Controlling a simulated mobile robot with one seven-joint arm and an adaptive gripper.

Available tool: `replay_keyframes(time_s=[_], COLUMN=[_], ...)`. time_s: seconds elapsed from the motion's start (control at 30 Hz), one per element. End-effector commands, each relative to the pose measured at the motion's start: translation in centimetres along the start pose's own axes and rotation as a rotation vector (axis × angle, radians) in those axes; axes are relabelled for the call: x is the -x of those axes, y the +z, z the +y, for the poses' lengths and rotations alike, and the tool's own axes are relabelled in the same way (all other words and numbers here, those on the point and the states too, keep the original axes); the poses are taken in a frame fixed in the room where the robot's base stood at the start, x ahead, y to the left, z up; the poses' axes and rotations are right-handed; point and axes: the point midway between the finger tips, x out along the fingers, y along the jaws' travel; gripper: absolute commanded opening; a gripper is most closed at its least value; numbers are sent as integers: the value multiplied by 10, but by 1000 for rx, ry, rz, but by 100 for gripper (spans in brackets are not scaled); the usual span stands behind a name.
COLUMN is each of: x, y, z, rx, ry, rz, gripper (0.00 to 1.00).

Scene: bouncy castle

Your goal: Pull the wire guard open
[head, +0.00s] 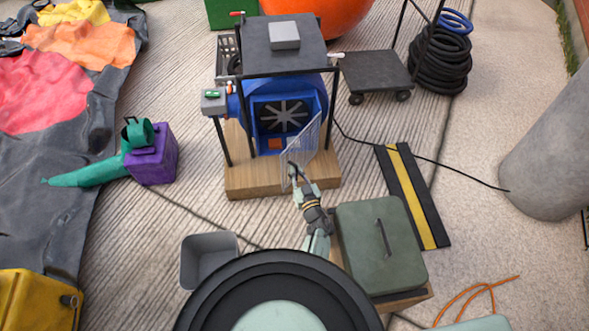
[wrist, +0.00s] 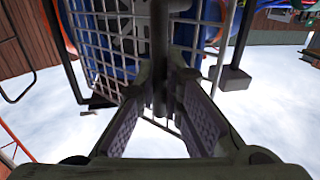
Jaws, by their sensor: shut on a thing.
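The wire guard (head: 304,148) is a pale mesh panel in front of the blue blower (head: 261,103). It stands out at an angle from the blower's face, so the dark fan opening (head: 283,116) shows to its left. My gripper (head: 292,168) is at the guard's near edge. In the wrist view, my gripper's fingers (wrist: 160,100) are closed around a dark upright bar (wrist: 158,50), with the guard's white mesh (wrist: 98,45) just to the left. The part of the bar between the fingertips is partly hidden.
The blower sits on a wooden base (head: 252,183) under a black-topped frame (head: 284,50). A green case (head: 380,245) stands close to the right of my arm, and a grey bin (head: 209,261) is to the left. Paving is open left of the base.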

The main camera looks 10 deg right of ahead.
Motion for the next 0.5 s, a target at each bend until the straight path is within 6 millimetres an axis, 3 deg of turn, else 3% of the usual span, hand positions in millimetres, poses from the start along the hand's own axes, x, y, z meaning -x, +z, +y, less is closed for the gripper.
replay_keyframes(time_s=[0.17,0.2,0.33,0.5], x=[1,1,1,0], y=[2,2,2,1], z=[-4,-4,-3,-2], rx=[-4,-4,-3,-2], ry=[-6,-6,-5,-3], rz=[-2,-2,-2,-1], gripper=[0,9,18,18])
